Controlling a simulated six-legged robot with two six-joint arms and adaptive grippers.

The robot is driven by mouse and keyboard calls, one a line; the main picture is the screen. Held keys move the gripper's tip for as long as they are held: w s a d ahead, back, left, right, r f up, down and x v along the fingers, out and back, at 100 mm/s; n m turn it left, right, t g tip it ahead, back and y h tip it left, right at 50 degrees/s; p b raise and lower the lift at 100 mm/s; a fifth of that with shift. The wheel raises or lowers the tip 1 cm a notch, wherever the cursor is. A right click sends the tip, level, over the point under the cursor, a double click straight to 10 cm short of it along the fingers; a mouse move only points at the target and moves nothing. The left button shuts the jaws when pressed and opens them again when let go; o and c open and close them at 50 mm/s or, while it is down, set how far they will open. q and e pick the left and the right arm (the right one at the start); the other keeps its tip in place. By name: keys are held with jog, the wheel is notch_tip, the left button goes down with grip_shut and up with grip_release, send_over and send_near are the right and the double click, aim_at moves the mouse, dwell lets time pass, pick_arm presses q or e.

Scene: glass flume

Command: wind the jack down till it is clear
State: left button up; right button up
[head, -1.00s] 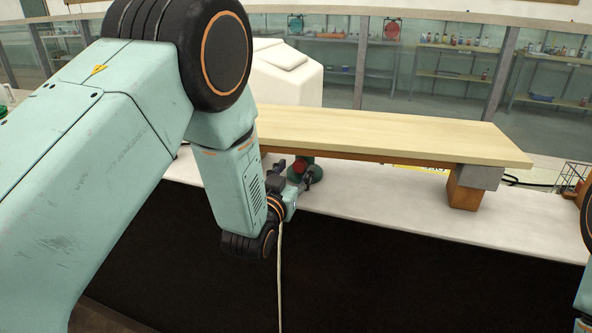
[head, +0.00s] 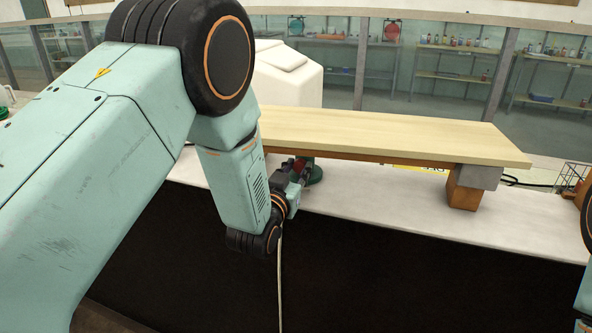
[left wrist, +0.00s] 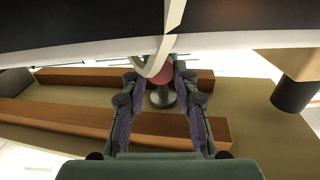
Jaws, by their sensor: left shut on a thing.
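The jack (head: 315,174) stands on the white bench under the plank, with a green base and a red part at its side. In the left wrist view its red part (left wrist: 166,72) and dark round head (left wrist: 162,98) show between my fingers. My left gripper (head: 299,171) is shut on the jack's red part; the exact contact is partly hidden. The pale wooden plank (head: 390,136) lies above the jack, and brown battens run along its underside (left wrist: 90,116). I cannot tell whether the jack's head touches the plank. My right gripper is out of view.
A white box-like thing (head: 287,75) is behind the plank. A wire basket (head: 572,176) is at the right. The bench front between jack and blocks is clear.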

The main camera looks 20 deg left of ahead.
pick_arm(q)
jog(key=shift+n, duration=0.4)
grip_shut()
jog(key=n+p, duration=0.1)
jog(key=n, duration=0.4)
jog(key=shift+a+n, duration=0.15)
jog(key=shift+n, duration=0.25)
jog(key=n+p, duration=0.1)
jog(key=n, duration=0.5)
jog(key=n+p, duration=0.1)
jog(key=n, duration=0.5)
jog(key=shift+f+n+p, duration=0.15)
jog(key=shift+n+p, duration=0.15)
jog(key=n+p, duration=0.1)
jog(key=n, duration=0.5)
jog(key=shift+n, duration=0.4)
jog(key=o, duration=1.1)
grip_release()
jog(key=shift+f, duration=0.1)
